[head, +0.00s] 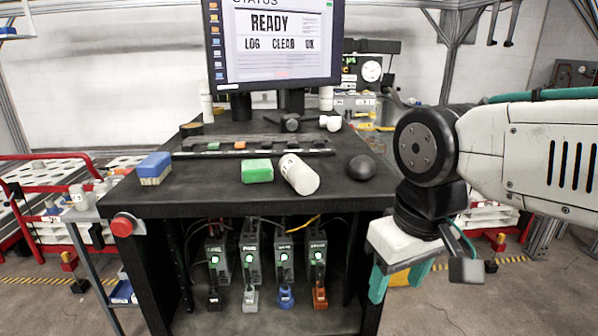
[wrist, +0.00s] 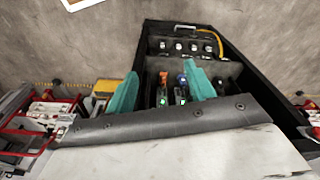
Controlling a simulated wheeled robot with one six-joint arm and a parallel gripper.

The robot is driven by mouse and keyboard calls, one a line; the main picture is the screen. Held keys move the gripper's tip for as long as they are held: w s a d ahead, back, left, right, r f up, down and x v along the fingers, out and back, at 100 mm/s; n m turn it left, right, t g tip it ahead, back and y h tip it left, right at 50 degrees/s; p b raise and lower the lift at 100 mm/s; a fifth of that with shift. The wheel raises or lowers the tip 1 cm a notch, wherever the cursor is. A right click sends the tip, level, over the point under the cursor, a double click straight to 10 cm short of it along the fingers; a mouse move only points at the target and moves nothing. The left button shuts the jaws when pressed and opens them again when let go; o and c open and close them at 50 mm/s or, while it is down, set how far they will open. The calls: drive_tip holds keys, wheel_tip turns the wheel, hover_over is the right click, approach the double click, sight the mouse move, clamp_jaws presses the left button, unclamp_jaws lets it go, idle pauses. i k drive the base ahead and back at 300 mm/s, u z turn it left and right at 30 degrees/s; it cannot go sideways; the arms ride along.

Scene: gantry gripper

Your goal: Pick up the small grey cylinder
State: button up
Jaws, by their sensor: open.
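A pale grey-white cylinder (head: 299,174) lies tilted on its side on the black bench top (head: 215,195), right of a green block. A smaller greyish cylinder (head: 79,197) stands on the side table at left; I cannot tell which of the two the task names. My gripper (head: 399,284) hangs off the bench's right front corner, below the top's level, with its teal fingers apart and nothing between them. In the wrist view my gripper (wrist: 160,82) is open toward the shelf under the bench. Neither cylinder is recognizable in that view.
On the bench are a green block (head: 257,171), a blue-and-tan block (head: 154,168), a dark ball (head: 361,168) and a black rail (head: 253,148). A monitor (head: 277,45) stands behind. Modules with green lights (head: 283,262) fill the shelf below. A red button (head: 122,226) sits at the left corner.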

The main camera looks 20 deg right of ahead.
sight(305, 181)
drive_tip(key=z, duration=3.1)
drive_tip(key=k, duration=1.6)
drive_tip(key=u, duration=2.45)
